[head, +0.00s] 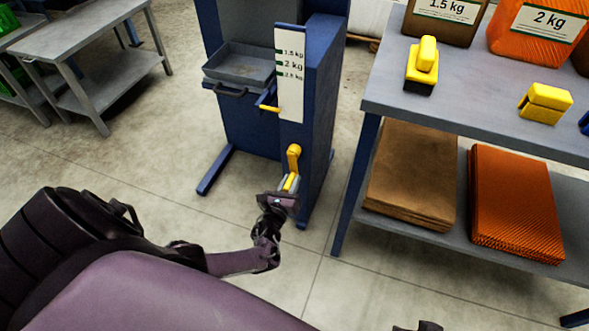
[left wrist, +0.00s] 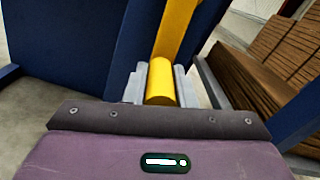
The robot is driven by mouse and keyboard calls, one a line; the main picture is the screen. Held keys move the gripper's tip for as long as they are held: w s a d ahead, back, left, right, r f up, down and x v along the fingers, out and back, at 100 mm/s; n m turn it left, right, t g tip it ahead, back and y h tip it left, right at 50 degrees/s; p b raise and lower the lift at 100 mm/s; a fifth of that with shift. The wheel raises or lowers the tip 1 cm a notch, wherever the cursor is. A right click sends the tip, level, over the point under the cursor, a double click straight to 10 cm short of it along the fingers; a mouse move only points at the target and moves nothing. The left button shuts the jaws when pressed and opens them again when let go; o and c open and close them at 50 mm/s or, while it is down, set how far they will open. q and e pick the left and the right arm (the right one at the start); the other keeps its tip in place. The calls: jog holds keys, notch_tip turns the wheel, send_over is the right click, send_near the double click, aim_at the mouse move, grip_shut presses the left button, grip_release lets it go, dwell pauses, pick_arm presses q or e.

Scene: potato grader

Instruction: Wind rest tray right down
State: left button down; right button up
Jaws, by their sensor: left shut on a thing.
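The blue grader frame (head: 329,95) stands upright at the top middle of the head view. Its grey rest tray (head: 240,66) has a dark front handle. Beside the tray is a white scale plate (head: 290,90) marked 1.5, 2 and 2.5 kg. A yellow pointer (head: 270,108) lies near the plate's lower end, below the 2.5 kg mark. A yellow crank (head: 293,156) sits low on the frame. My left gripper (head: 289,184) is shut on the crank's handle, and the left wrist view shows the yellow handle (left wrist: 160,82) between the grey fingers.
A grey table (head: 470,115) at the right holds yellow tools (head: 422,65) and labelled sacks. Its lower shelf bears brown (head: 412,180) and orange (head: 515,205) sack stacks. A grey bench (head: 75,45) stands at the far left. Floor between is clear.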

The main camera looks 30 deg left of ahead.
pick_arm(q)
jog(key=shift+a, duration=0.6)
pick_arm(e)
jog(key=shift+f, duration=0.1)
pick_arm(q)
jog(key=shift+a, duration=0.1)
jog(key=c, duration=1.2)
grip_release()
jog(key=shift+s, duration=0.1)
pick_arm(e)
jog(key=shift+w+a, duration=0.1)
pick_arm(q)
jog(key=shift+d, duration=0.2)
pick_arm(e)
jog(key=shift+r, duration=0.2)
pick_arm(q)
jog(key=shift+s, duration=0.25)
jog(key=p+v, duration=0.2)
jog(key=v, duration=0.5)
pick_arm(e)
jog(key=d, duration=0.1)
jog(key=s+d+g+h, duration=0.1)
jog(key=d, duration=0.1)
jog(key=shift+s+r+m+g, duration=0.1)
jog(key=shift+r+m+g, duration=0.1)
jog(key=shift+m+g, duration=0.1)
pick_arm(q)
jog(key=shift+d, duration=0.1)
pick_arm(e)
jog(key=shift+a, duration=0.1)
